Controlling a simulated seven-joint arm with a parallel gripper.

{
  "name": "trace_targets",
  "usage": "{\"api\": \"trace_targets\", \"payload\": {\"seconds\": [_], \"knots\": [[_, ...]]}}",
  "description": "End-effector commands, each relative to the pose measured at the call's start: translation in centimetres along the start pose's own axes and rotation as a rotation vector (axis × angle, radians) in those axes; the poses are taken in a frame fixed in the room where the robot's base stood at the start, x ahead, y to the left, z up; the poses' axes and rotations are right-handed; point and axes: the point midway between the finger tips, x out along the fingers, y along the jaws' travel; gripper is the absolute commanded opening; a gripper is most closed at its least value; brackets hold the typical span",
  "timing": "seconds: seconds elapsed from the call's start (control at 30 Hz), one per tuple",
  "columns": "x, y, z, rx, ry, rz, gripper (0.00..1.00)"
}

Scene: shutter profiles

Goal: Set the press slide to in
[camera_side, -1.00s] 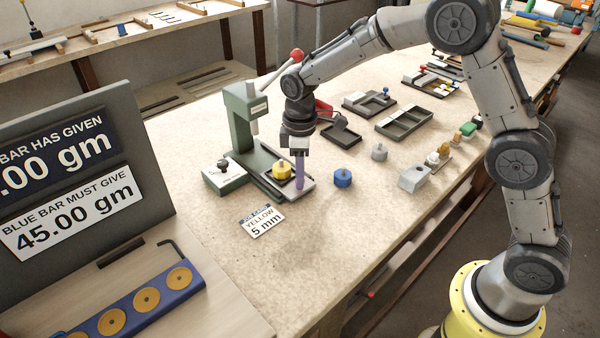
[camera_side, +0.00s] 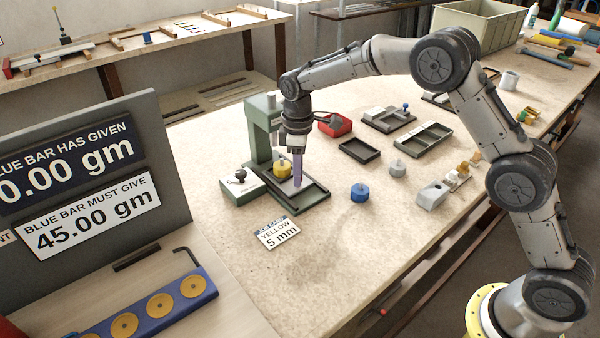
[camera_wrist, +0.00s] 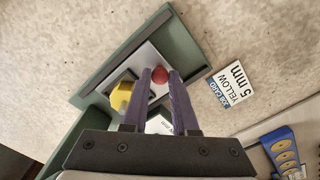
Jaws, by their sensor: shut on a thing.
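The green press (camera_side: 258,130) stands at the left of the bench. Its grey slide plate (camera_side: 308,184) lies in the green base track (camera_side: 302,202), with a bare stretch of track at the outer end. A yellow weight (camera_side: 283,168) sits on the slide close to the press ram, and also shows in the wrist view (camera_wrist: 121,96). My gripper (camera_side: 297,185) points down over the slide with its purple fingers. In the wrist view it is shut on the slide's red knob (camera_wrist: 160,74). The side view hides the knob behind the fingers.
A white-topped block with a black knob (camera_side: 240,182) stands left of the press. A blue weight (camera_side: 360,192) and a grey weight (camera_side: 397,168) stand to the right. The bench front is clear.

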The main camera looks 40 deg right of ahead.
Motion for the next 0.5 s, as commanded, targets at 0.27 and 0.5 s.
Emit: {"api": "trace_targets", "payload": {"seconds": [0.27,0.5], "knots": [[-0.10,0.02,-0.05,0.000,0.003,0.002,0.57],[-0.10,0.00,-0.02,0.000,0.002,0.001,0.57]]}}
